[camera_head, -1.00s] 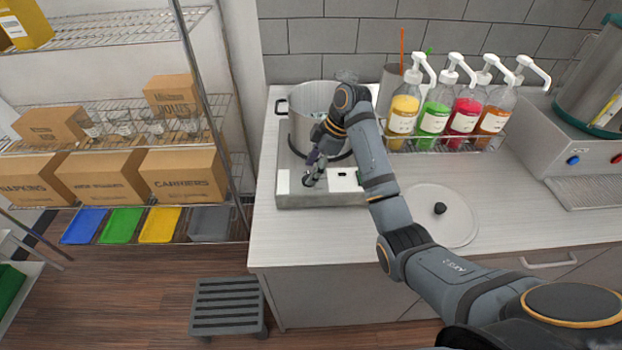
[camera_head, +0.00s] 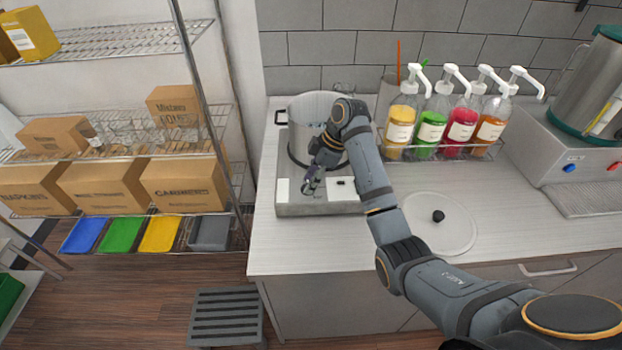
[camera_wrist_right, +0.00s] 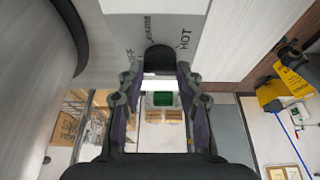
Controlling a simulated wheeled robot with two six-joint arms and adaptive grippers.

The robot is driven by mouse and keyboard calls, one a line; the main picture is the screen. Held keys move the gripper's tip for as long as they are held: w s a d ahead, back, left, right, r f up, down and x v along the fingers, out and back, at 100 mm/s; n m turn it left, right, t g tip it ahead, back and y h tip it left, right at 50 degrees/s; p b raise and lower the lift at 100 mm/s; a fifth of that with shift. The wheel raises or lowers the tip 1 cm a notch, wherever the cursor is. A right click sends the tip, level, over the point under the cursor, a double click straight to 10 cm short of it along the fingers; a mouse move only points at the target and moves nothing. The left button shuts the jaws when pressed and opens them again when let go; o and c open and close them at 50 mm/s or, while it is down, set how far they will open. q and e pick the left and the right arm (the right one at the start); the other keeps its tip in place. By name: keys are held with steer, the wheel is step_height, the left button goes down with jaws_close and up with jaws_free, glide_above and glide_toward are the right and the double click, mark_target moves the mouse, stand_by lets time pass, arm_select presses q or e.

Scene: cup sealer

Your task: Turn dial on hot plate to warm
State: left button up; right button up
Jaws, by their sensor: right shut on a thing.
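The hot plate (camera_head: 330,208) is a low grey box near the left end of the counter, with a large pot (camera_head: 305,135) on it. My right gripper (camera_head: 311,187) is at its front panel, and the dial is hidden in the head view. In the right wrist view, the black dial (camera_wrist_right: 160,58) sits between the fingertips of my right gripper (camera_wrist_right: 161,72), which is shut on it. The grey panel (camera_wrist_right: 212,62) around it shows "HOT" to the right of the dial and partly hidden lettering above and to the left. My left gripper is not in view.
Pump bottles (camera_head: 432,125) stand in a rack at the back of the counter. A round lid (camera_head: 440,238) lies right of the hot plate, beside my right arm. A wire shelf with boxes (camera_head: 185,178) stands left, and a grey stool (camera_head: 228,315) on the floor.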

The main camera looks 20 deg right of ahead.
steer(key=shift+r+m+p, duration=0.25)
steer(key=shift+m+p, duration=0.05)
steer(key=shift+p, duration=0.2)
steer(key=m+p, duration=0.2)
steer(key=p, duration=0.1)
steer(key=m+t+h+p, duration=0.1)
steer(key=m+p, duration=0.2)
steer(key=m+t+h+p, duration=0.1)
steer(key=m+p, duration=0.1)
steer(key=p, duration=0.1)
steer(key=shift+s+a+r+m, duration=0.1)
steer(key=shift+s+a+m, duration=0.1)
steer(key=shift+s+m, duration=0.1)
steer(key=shift+a+f+m+t+h+p, duration=0.15)
steer(key=shift+m+t+h+p, duration=0.35)
steer(key=shift+m+p, duration=0.55)
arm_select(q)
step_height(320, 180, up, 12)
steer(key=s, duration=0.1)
arm_select(e)
steer(key=shift+f+m+h, duration=0.1)
steer(key=shift+m+h, duration=0.4)
steer(key=shift+m, duration=1.05)
steer(key=o, duration=1.2)
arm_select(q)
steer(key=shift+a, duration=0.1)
arm_select(e)
steer(key=v, duration=1.2)
steer(key=shift+s+f, duration=0.1)
steer(key=shift+s, duration=0.05)
